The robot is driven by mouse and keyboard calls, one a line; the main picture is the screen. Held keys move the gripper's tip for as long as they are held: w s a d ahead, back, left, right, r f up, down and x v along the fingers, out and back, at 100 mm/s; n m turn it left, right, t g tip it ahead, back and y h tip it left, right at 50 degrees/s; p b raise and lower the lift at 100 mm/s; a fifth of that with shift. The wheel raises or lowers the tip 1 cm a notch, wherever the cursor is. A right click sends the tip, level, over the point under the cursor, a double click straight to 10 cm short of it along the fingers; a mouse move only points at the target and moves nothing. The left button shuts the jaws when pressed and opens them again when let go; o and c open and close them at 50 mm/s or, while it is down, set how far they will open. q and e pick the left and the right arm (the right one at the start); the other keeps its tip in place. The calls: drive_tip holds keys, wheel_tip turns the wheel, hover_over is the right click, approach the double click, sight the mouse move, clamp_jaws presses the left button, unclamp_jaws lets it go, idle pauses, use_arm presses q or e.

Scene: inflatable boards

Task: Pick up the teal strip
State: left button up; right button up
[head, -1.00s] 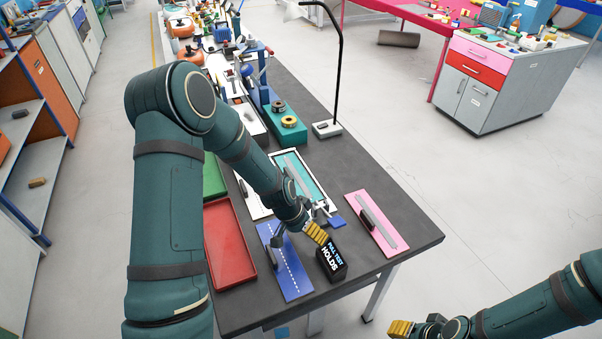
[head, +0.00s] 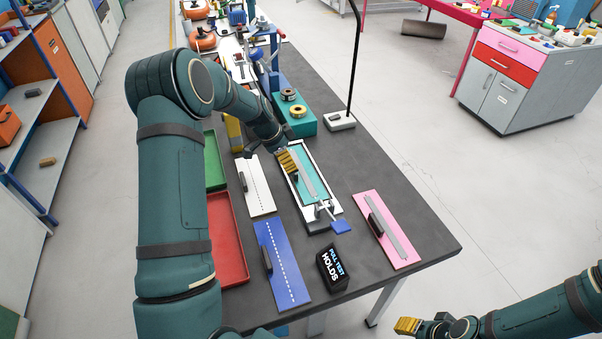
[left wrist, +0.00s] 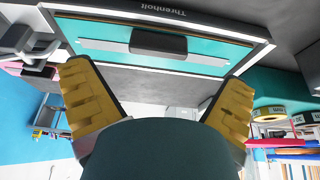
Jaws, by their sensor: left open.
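The teal strip (head: 318,182) lies in a white-framed tray (head: 335,205) on the dark table, with a long grey bar along its top. In the left wrist view the teal strip (left wrist: 95,32) shows a dark handle (left wrist: 158,43) on its grey bar. My left gripper (head: 288,162) is over the far part of the tray. Its yellow fingers are spread apart and empty in the left wrist view (left wrist: 162,78), with the strip beyond them. It hides part of the strip in the head view. My right gripper (head: 407,326) shows only partly at the bottom, away from the table.
A blue board (head: 283,262), a white board (head: 256,186) and a pink board (head: 388,230) lie around the tray. A black sign (head: 332,268) reads "PULL TEST HOLDS". A teal block with spools (head: 294,118) and a lamp base (head: 339,121) stand behind.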

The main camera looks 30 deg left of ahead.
sight(302, 169)
use_arm(q)
drive_tip(key=shift+x, duration=3)
drive_tip(key=shift+s, duration=0.1)
drive_tip(key=shift+c, duration=0.3)
drive_tip(key=c, duration=1.1)
